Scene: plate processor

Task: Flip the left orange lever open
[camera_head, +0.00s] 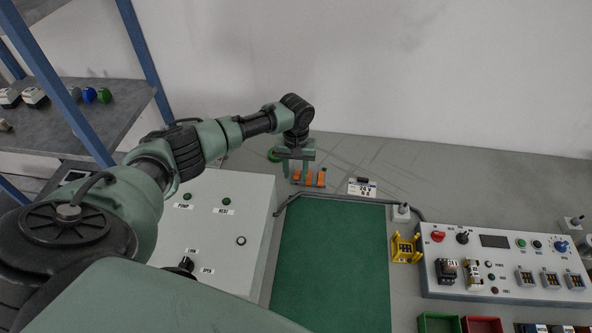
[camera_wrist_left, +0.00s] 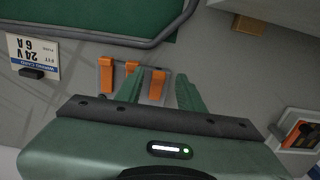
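Three orange levers stand in a row on a small grey plate at the back of the bench, left of the voltage label. The left orange lever (camera_head: 296,175) is partly behind my gripper in the head view. In the wrist view, which looks from the opposite side, it is the rightmost lever (camera_wrist_left: 157,84). My left gripper (camera_head: 296,171) is open, with its fingers apart. In the left wrist view the left lever shows between the two fingers (camera_wrist_left: 158,94); I cannot tell if either finger touches it. My right gripper is not in view.
A white label (camera_head: 362,188) is right of the levers. A green mat (camera_head: 335,260) with a dark raised edge bar lies in front. A grey cabinet (camera_head: 222,215) stands left, a control panel (camera_head: 505,262) right. A yellow holder (camera_head: 405,249) stands beside the mat.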

